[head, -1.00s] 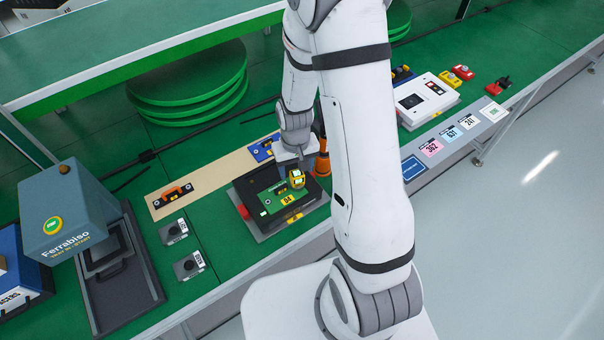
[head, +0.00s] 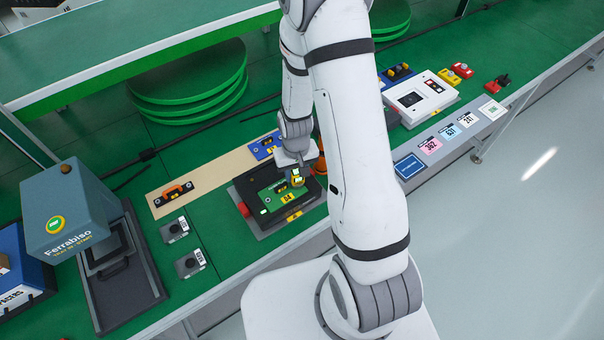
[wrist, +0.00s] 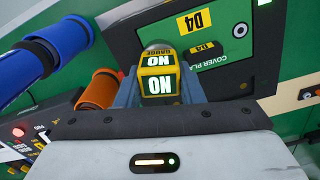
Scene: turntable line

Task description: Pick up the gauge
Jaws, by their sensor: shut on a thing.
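The gauge (wrist: 158,76) is a small yellow and black block with lit "NO" windows and a grey round end. In the wrist view it sits between the two blue-grey fingers of my gripper (wrist: 157,92), which is shut on it. In the head view the gauge (head: 298,179) shows just below my gripper (head: 296,170), over the right part of the green cover plate (head: 272,200) marked D4. I cannot tell whether the gauge touches the plate.
An orange cylinder (wrist: 101,90) and a blue one (wrist: 63,42) stand close by. A grey Ferrabiso press (head: 65,205) is at left, a white box (head: 420,100) at right. Two small grey blocks (head: 189,264) lie left of the fixture.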

